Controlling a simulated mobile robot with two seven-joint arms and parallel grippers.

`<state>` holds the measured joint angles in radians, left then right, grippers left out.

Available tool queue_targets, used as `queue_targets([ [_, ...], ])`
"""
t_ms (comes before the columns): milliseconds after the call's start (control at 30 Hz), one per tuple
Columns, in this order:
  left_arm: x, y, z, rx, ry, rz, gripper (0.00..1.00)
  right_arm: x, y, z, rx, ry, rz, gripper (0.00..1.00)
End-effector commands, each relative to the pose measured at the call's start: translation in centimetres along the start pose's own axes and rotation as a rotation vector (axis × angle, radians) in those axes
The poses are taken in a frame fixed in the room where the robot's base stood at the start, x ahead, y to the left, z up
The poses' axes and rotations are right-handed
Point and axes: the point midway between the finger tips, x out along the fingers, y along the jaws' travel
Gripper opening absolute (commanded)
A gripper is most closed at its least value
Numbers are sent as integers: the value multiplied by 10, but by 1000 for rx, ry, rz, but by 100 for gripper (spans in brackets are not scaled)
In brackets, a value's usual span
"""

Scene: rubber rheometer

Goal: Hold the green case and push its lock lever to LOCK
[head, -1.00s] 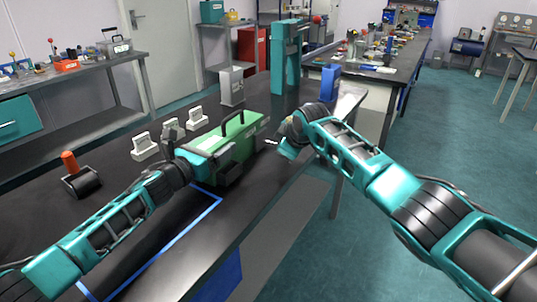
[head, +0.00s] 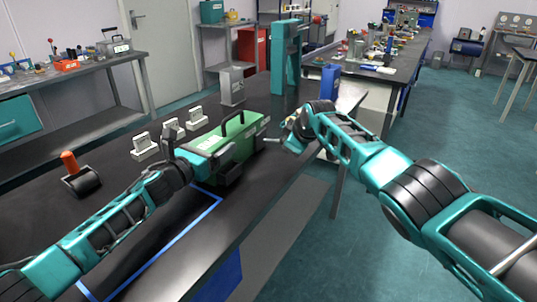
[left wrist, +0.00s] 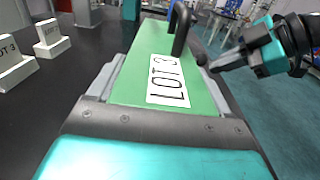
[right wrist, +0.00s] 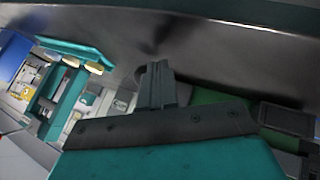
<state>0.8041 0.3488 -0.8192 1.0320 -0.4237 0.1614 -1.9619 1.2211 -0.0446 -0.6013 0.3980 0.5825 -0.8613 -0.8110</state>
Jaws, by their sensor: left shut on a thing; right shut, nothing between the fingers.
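The green case (head: 240,143) with a black carry handle (head: 233,117) stands on the dark bench. My left gripper (head: 198,158) is shut on the case's near left end. My right gripper (head: 268,140) is shut and empty, its tip close to the case's right side. In the left wrist view that tip (left wrist: 211,67) is beside a small dark knob (left wrist: 202,58) on the case's side. I cannot tell whether this is the lock lever or whether they touch; no LOCK marking is readable.
Several white lot holders (head: 145,147) stand left of the case. A roller with an orange handle (head: 70,162) lies farther left. A grey box (head: 231,87), a teal stand (head: 285,60) and a blue block (head: 329,82) are behind. Blue tape (head: 180,236) marks the near bench.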

Motion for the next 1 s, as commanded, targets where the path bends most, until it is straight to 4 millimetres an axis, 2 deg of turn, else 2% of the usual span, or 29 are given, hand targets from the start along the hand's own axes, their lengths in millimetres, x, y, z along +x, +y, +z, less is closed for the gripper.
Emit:
queue_targets([
  [533, 0, 0, -1, 0, 1, 1, 31, -4, -8, 7, 0, 1, -1, 0],
  [933, 0, 0, -1, 0, 1, 1, 31, -19, -31, 21, -2, -1, 0, 0],
  [1000, 0, 0, 0, 0, 1, 1, 31, -30, -26, 22, -1, 2, 3, 0],
])
